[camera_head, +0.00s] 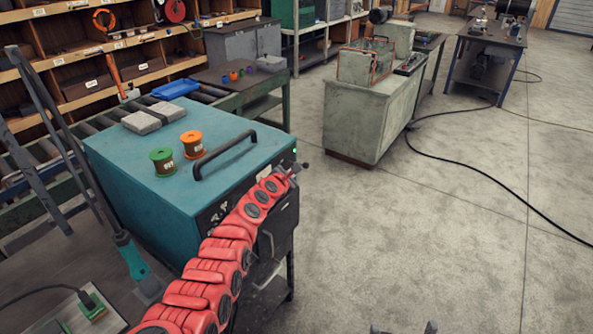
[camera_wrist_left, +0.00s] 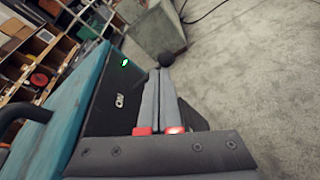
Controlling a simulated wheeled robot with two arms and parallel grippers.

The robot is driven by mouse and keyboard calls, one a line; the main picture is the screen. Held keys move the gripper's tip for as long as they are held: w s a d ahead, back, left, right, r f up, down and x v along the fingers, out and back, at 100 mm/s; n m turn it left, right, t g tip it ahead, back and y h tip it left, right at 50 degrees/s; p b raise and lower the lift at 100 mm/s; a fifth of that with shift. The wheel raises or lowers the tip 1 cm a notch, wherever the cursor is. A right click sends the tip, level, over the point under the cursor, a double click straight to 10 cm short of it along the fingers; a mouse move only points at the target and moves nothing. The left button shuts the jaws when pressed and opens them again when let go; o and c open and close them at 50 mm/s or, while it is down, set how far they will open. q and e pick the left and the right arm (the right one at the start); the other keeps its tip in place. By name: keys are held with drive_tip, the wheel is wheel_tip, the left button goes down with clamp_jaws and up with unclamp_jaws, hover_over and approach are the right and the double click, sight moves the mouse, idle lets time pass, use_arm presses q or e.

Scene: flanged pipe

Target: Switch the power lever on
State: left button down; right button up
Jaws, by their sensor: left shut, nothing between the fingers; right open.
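The teal machine cabinet (camera_head: 135,150) has a dark front face with a small lit green lamp (camera_head: 295,150). A dark round knob (camera_head: 304,165), apparently the power lever's end, sticks out from that face. The knob (camera_wrist_left: 166,59) also shows in the left wrist view, just past my left fingertips. My left gripper (camera_wrist_left: 161,78) is shut and empty; I cannot tell if it touches the knob. In the head view my red left arm hides much of the front face and the lever's shaft. My right gripper (camera_head: 402,329) is open at the bottom edge, far from the cabinet.
A black handle (camera_head: 225,155), a green spool (camera_head: 162,161), an orange spool (camera_head: 192,144) and grey blocks (camera_head: 153,115) are on the cabinet top. A grey-green bench (camera_head: 365,115) stands behind. The floor (camera_head: 430,230) to the right is clear except for a black cable (camera_head: 475,172).

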use_arm(q)
drive_tip(key=shift+r, duration=0.25)
drive_tip(key=shift+f, duration=0.1)
drive_tip(key=s+a+p, duration=0.6)
drive_tip(key=s, duration=0.3)
drive_tip(key=shift+s+a, duration=0.2)
drive_tip(key=shift+s, duration=0.15)
idle(0.3)
idle(0.5)
